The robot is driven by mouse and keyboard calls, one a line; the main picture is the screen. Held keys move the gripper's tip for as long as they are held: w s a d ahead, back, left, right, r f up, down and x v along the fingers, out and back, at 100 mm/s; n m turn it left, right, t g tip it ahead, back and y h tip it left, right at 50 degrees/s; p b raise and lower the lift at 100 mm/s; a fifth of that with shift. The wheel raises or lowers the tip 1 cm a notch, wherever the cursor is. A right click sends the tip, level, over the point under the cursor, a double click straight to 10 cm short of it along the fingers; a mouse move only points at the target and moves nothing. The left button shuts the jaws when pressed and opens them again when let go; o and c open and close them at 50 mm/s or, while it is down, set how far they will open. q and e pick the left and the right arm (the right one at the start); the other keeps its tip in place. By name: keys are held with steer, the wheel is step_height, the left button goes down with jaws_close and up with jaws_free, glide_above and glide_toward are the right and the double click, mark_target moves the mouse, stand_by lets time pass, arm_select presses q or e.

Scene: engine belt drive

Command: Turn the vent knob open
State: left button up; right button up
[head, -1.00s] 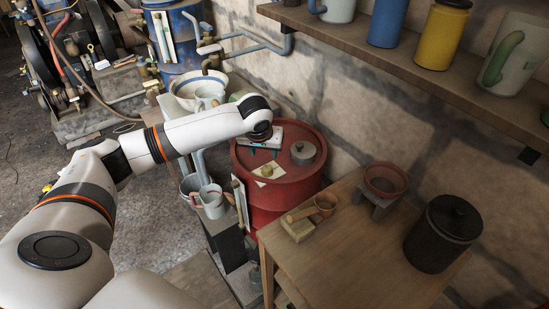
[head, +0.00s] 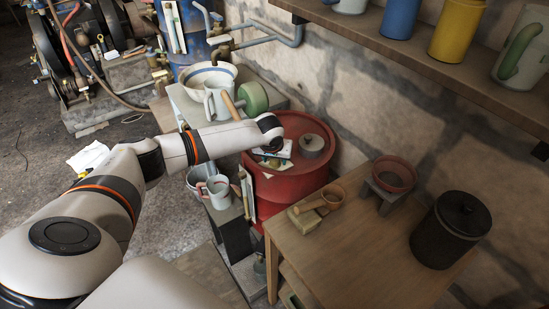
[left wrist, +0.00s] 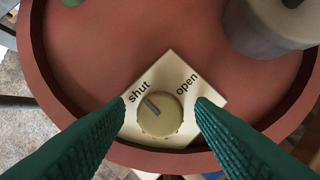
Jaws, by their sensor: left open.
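The vent knob (left wrist: 160,114) is a round beige dial on a square cream plate (left wrist: 175,71) marked "shut" and "open". Its dark pointer line aims up-left, toward the word "shut". The plate lies on top of a red drum (head: 305,185). My left gripper (left wrist: 162,103) is open, with its green fingers on either side of the knob. I cannot tell if they touch it. In the head view my left arm's end is over the drum top and hides the knob. My right gripper is not in view.
A grey cylindrical weight (head: 312,145) stands on the drum top beside the plate. A wooden table (head: 330,255) with a dark lidded canister (head: 447,230) is at the right. A shelf (head: 400,50) runs above along the wall.

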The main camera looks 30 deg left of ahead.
arm_select(q)
steer(key=c, duration=1)
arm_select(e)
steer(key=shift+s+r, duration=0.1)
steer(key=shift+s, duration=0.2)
